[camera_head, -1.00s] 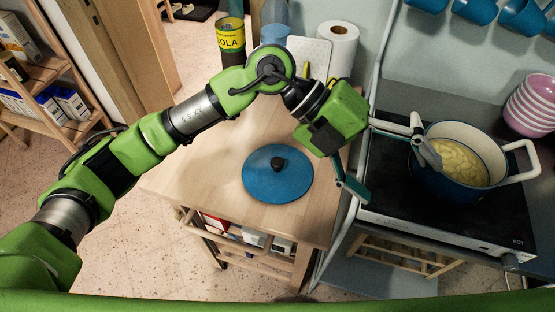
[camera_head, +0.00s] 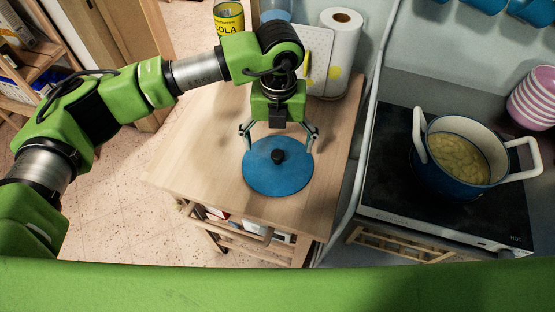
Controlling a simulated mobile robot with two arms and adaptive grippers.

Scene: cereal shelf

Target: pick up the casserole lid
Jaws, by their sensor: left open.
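The casserole lid (camera_head: 270,181) is a flat blue disc with a black knob (camera_head: 278,157), lying on the wooden cart top (camera_head: 198,160). My left gripper (camera_head: 279,146) is open, its fingers spread over the far part of the lid, one on each side of the knob. Nothing is between the fingertips except the knob area below; I cannot tell whether they touch the lid. The casserole (camera_head: 459,160) is a blue pot with white handles, holding yellowish food, on the black hob. My right gripper is not in view.
The hob (camera_head: 385,195) stands right of the cart. A paper towel roll (camera_head: 341,50), a white board (camera_head: 316,50) and a yellow can (camera_head: 229,18) stand at the cart's back. Stacked pink bowls (camera_head: 535,97) are at the far right. The cart's left part is clear.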

